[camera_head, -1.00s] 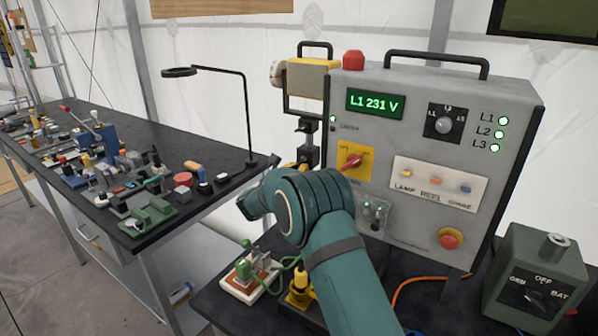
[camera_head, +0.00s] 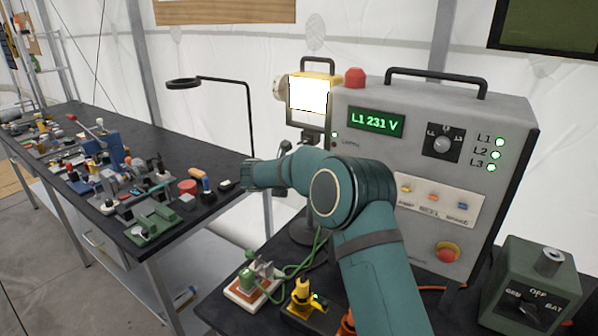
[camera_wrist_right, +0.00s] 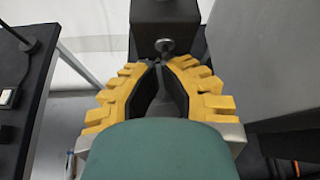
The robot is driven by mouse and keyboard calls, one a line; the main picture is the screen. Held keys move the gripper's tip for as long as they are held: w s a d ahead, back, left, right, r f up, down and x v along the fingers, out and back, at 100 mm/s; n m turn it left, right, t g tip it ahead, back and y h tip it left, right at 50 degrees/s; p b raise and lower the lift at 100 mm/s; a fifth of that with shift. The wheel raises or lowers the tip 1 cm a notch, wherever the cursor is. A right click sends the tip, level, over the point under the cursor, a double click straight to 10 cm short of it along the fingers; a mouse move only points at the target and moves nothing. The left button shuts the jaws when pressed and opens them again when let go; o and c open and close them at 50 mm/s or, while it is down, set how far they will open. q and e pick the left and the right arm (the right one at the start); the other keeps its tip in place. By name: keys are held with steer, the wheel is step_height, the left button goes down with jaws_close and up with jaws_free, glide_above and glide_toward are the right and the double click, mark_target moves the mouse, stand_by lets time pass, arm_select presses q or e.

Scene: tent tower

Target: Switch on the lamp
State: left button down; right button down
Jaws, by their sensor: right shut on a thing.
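The work lamp has a yellow housing (camera_head: 323,76) and stands behind and left of the grey panel. Its square face (camera_head: 308,94) glows bright white. My right arm reaches across the front of the panel, and its gripper is hidden in the head view. In the right wrist view my right gripper (camera_wrist_right: 157,64) has its yellow-padded fingertips together on a small metal toggle (camera_wrist_right: 166,46). The toggle sticks out of a dark box (camera_wrist_right: 165,18), probably the lamp's switch box. My left gripper is out of view.
The grey power panel (camera_head: 402,106) reads "L1 231 V" with green L1, L2 and L3 lights. A green selector box (camera_head: 555,266) stands at right. A crowded black bench (camera_head: 120,140) and a black ring-headed stand (camera_head: 185,84) are at left. Cables lie in front.

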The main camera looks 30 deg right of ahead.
steer(key=shift+a+r+g+y+p, duration=0.1)
steer(key=shift+r+g+y+p, duration=0.2)
steer(key=shift+y+p, duration=0.25)
steer(key=shift+r, duration=0.2)
stand_by(0.4)
steer(key=shift+s+a+r, duration=0.2)
steer(key=shift+s+a, duration=0.2)
steer(key=shift+a, duration=0.2)
steer(key=shift+r, duration=0.1)
